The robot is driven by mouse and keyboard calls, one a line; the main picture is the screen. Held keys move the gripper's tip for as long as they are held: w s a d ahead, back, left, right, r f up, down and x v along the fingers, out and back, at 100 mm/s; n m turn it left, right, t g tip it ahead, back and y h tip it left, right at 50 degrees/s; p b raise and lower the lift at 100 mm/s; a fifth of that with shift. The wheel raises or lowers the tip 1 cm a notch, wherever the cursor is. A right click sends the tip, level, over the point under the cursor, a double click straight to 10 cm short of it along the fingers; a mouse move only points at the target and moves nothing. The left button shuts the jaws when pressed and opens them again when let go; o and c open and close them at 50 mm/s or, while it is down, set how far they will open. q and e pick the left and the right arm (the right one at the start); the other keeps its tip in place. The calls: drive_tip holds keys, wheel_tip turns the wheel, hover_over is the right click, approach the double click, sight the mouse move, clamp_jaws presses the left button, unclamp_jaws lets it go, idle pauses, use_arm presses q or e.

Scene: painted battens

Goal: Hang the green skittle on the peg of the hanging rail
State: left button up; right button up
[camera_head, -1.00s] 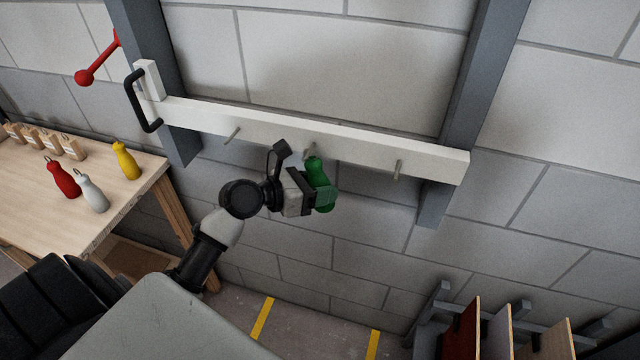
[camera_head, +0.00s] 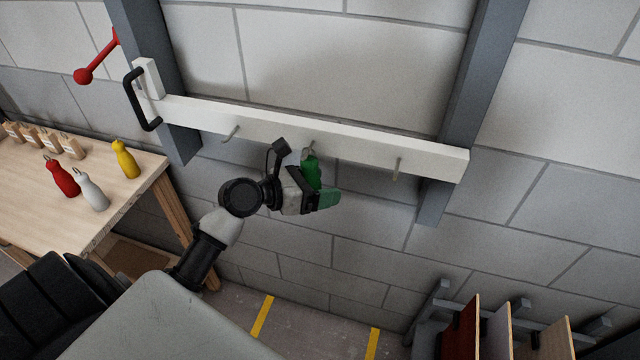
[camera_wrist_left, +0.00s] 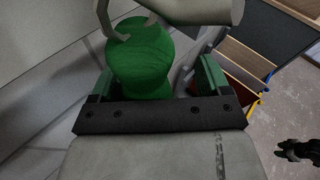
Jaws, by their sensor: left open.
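The green skittle (camera_head: 312,174) is upright just under the middle peg (camera_head: 309,147) of the white hanging rail (camera_head: 370,153). In the left wrist view the skittle (camera_wrist_left: 140,62) has a metal loop (camera_wrist_left: 108,32) on its top, at a thick grey peg (camera_wrist_left: 185,10). The loop seems to go around the peg, but its top is out of frame. My left gripper (camera_wrist_left: 155,82) is open around the skittle's lower part, with a clear gap on the right side. In the head view my left gripper (camera_head: 322,197) partly hides the skittle's bottom.
Bare pegs stand left (camera_head: 232,132) and right (camera_head: 397,168) on the rail. A wooden table (camera_head: 130,190) at left holds a red (camera_head: 63,179), a white (camera_head: 92,193) and a yellow skittle (camera_head: 125,160). A rack with boards (camera_head: 500,330) stands lower right. Grey posts bear the rail.

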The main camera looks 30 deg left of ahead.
use_arm(q)
drive_tip(key=b+v, duration=0.2)
drive_tip(key=v, duration=0.8)
drive_tip(key=shift+s+a, duration=0.25)
drive_tip(key=shift+s, duration=0.05)
